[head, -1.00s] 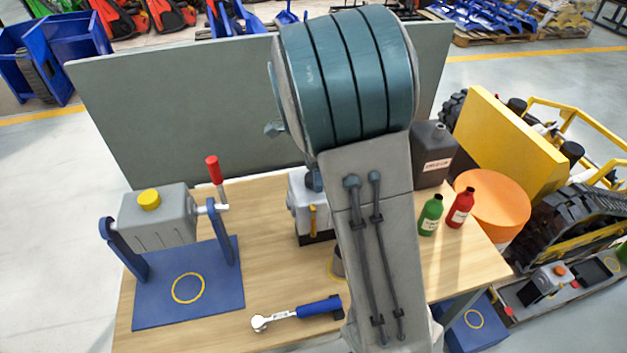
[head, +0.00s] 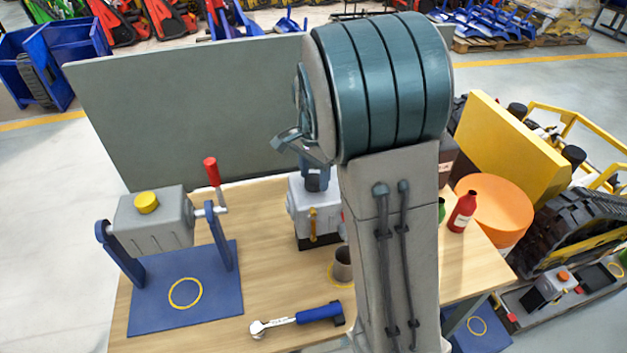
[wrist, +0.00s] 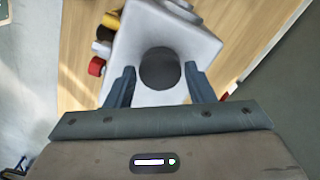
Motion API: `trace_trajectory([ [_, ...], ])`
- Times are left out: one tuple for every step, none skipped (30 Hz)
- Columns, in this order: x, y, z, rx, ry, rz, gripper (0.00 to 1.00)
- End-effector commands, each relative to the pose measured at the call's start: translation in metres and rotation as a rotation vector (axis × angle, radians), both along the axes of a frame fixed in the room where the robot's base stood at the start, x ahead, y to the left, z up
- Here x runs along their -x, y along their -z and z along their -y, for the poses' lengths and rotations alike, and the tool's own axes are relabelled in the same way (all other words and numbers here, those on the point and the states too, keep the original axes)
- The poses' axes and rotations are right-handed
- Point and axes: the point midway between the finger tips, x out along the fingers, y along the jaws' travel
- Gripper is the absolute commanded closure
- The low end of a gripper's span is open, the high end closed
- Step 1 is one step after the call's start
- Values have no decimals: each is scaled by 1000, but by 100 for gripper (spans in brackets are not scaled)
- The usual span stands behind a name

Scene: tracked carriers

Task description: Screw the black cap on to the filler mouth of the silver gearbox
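The silver gearbox (head: 302,205) stands on the bench on a dark base, with a gold fitting on its front. In the wrist view its pale top (wrist: 203,42) lies below my gripper (wrist: 160,72). The black cap (wrist: 160,68) shows as a dark round cylinder on that top, between my two fingers. A narrow pale gap shows on each side of it, so the fingers look open around it and apart from it. The filler mouth is not visible, and I cannot tell how the cap sits on it. In the head view my gripper (head: 316,180) is right above the gearbox; the cap is hidden there.
A grey gearbox (head: 155,222) with a yellow cap (head: 146,202) sits in a blue stand at left. A blue-handled wrench (head: 318,312) and a dark cup (head: 343,264) are in front. A red bottle (head: 462,211) stands at right. A tall panel (head: 190,110) closes the back.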

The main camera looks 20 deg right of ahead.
Motion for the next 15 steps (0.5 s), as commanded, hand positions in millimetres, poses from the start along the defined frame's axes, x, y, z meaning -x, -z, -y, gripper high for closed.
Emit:
trace_trajectory([
  [0,0,0,0,0,0,66],
  [0,0,0,0,0,0,74],
  [0,0,0,0,0,0,76],
  [0,0,0,0,0,0,76],
  [0,0,0,0,0,0,77],
  [0,0,0,0,1,0,77],
  [0,0,0,0,1,0,77],
  [0,0,0,0,1,0,80],
  [0,0,0,0,1,0,85],
  [0,0,0,0,1,0,85],
  [0,0,0,0,1,0,85],
  [0,0,0,0,1,0,85],
  [0,0,0,0,1,0,85],
  [0,0,0,0,1,0,85],
  [0,0,0,0,5,0,85],
])
